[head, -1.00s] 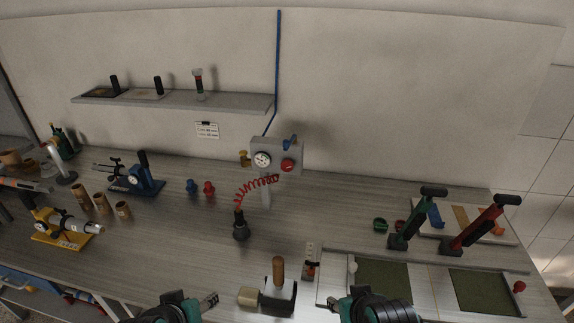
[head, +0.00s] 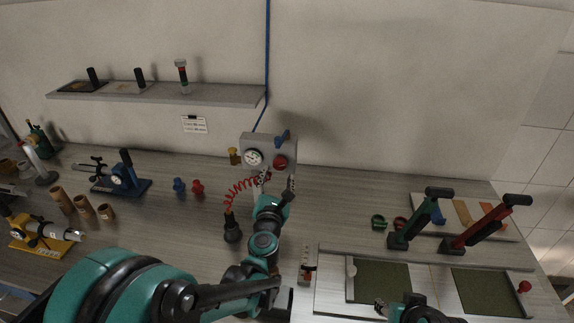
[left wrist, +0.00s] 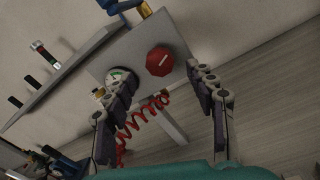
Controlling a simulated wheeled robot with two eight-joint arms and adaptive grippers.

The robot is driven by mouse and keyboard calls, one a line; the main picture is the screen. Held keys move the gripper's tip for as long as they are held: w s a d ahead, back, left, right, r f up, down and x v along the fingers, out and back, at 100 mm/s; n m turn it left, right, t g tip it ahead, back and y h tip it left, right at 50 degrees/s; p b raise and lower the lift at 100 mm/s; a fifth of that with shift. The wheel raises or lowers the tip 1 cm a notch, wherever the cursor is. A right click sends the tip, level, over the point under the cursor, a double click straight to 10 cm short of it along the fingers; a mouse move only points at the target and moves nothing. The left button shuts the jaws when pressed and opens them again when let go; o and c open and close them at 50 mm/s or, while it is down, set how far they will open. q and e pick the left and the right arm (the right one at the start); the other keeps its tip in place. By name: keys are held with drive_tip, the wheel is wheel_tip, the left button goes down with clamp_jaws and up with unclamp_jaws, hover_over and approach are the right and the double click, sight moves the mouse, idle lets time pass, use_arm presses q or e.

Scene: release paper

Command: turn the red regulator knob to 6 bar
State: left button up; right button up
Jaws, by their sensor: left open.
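The red regulator knob (head: 280,161) is on the front of a grey panel (head: 287,143), right of a round white gauge (head: 254,157). In the left wrist view the knob (left wrist: 159,61) is octagonal with a pale line across its face, and the gauge (left wrist: 115,77) is partly behind a finger. The needle reading is too small to tell. My left gripper (head: 278,181) is open just in front of and below the knob. In its wrist view the fingers (left wrist: 160,78) are spread on either side of the knob, apart from it. My right gripper (head: 394,307) is partly cut off at the bottom edge.
A red coiled hose (head: 240,187) hangs beside my left arm. Green and red lever tools (head: 421,222) stand to the right.

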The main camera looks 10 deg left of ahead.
sight(279, 166)
use_arm(q)
drive_tip(key=w+b, duration=0.1)
drive_tip(key=w, duration=0.5)
drive_tip(key=shift+w+a, duration=0.2)
drive_tip(key=c, duration=1.2)
